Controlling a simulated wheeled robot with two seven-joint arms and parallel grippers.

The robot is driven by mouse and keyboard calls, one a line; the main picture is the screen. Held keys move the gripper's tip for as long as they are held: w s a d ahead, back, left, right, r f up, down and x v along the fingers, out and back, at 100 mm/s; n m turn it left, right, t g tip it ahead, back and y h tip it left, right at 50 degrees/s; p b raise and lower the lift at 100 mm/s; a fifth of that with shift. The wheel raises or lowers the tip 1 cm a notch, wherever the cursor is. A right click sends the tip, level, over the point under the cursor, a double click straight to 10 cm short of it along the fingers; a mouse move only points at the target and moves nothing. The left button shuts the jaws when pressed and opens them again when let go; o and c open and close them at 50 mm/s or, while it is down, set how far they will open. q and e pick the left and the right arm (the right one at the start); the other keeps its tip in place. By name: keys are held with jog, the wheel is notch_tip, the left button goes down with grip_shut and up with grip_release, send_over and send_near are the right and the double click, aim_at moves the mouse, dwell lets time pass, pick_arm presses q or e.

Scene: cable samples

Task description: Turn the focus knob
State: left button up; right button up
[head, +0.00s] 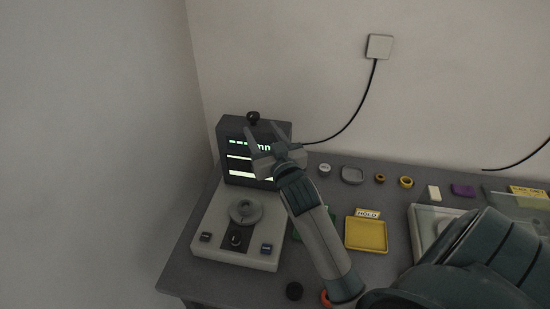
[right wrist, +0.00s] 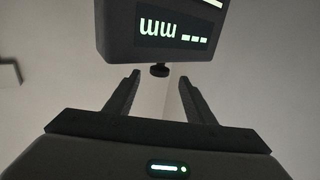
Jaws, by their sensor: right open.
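A dark grey instrument (head: 230,128) with a lit screen stands at the back left of the table; it shows upside down in the right wrist view (right wrist: 115,38). A black knob (head: 253,117) sits on its top edge; it also shows in the right wrist view (right wrist: 160,71). The light base in front carries a round grey dial (head: 245,210) and a small black knob (head: 236,240). No readable label tells which is the focus knob. My right gripper (head: 263,129) is open and empty before the screen, its fingers pointing toward the top knob, apart from it. My left gripper is out of view.
A yellow tray (head: 366,234) with a HOLD label lies right of my right arm. Small rings, dishes and blocks line the table's back. A black cable runs from the instrument to a wall plate (head: 379,46). The space above the instrument is clear.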

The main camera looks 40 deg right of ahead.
jog(key=b+v, duration=0.2)
jog(key=v, duration=0.7)
jog(key=shift+s, duration=0.2)
jog(key=shift+r, duration=0.1)
jog(key=shift+c, duration=0.2)
dwell(0.9)
jog(key=shift+s+a+r+p, duration=0.2)
jog(key=shift+s+p, duration=0.3)
jog(key=shift+p, duration=0.05)
jog(key=shift+s+a+r+p, duration=0.15)
jog(key=shift+s+r+p, duration=0.05)
jog(key=shift+s+p, duration=0.3)
jog(key=shift+w, duration=0.15)
jog(key=p, duration=0.4)
send_near(255, 119)
jog(key=x, duration=1)
jog(key=shift+c, duration=0.2)
